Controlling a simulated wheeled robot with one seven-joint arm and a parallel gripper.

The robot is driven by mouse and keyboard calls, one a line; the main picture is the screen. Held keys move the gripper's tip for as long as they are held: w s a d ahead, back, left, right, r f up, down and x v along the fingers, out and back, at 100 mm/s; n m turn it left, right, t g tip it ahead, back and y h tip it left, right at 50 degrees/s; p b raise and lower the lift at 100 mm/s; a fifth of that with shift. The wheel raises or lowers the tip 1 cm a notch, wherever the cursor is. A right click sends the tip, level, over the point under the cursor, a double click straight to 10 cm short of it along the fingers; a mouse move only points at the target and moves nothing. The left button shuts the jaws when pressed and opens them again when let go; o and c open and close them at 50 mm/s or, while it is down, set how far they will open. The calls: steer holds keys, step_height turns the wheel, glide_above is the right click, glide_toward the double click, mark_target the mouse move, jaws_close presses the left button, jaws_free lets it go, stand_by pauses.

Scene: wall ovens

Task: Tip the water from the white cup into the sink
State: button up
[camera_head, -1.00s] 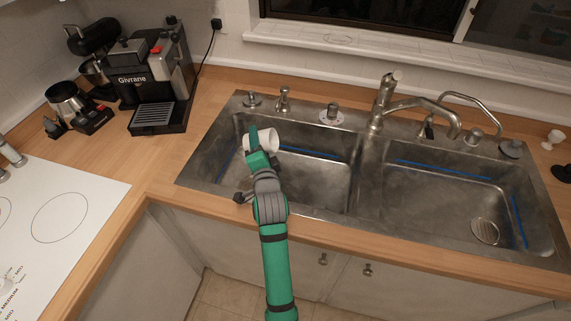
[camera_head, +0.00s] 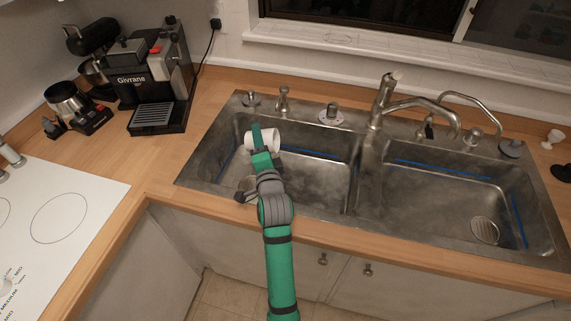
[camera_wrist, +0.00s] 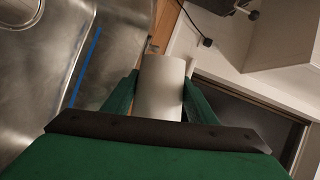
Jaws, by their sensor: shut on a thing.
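The white cup (camera_head: 268,140) lies on its side, held over the left basin of the steel sink (camera_head: 198,172). My gripper (camera_head: 260,140) is shut on it, with a green finger across its side. In the wrist view the cup (camera_wrist: 160,88) sits between the two fingers of my gripper (camera_wrist: 160,95). The cup's opening seems to face right in the head view; its inside is hidden. No water can be made out in the cup or in the sink.
A tall faucet (camera_head: 384,100) and smaller fittings stand along the sink's back edge. The right basin (camera_head: 440,190) is empty apart from its drain. A coffee machine (camera_head: 150,80) stands on the counter at the left, near a white cooktop (camera_head: 80,200).

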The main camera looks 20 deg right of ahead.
steer(key=shift+s+d+r, duration=0.1)
steer(key=shift+s+d, duration=0.2)
steer(key=shift+d, duration=0.1)
steer(key=shift+r+m, duration=0.1)
steer(key=shift+m, duration=0.2)
steer(key=shift+d+r, duration=0.1)
steer(key=shift+w+m, duration=0.2)
steer(key=shift+m, duration=0.1)
steer(key=shift+s+d+r+t, duration=0.1)
steer(key=shift+s+d+t, duration=0.1)
steer(key=shift+t, duration=0.1)
steer(key=shift+s, duration=0.1)
steer(key=shift+a+r, duration=0.1)
steer(key=shift+a, duration=0.25)
steer(key=shift+m, duration=0.3)
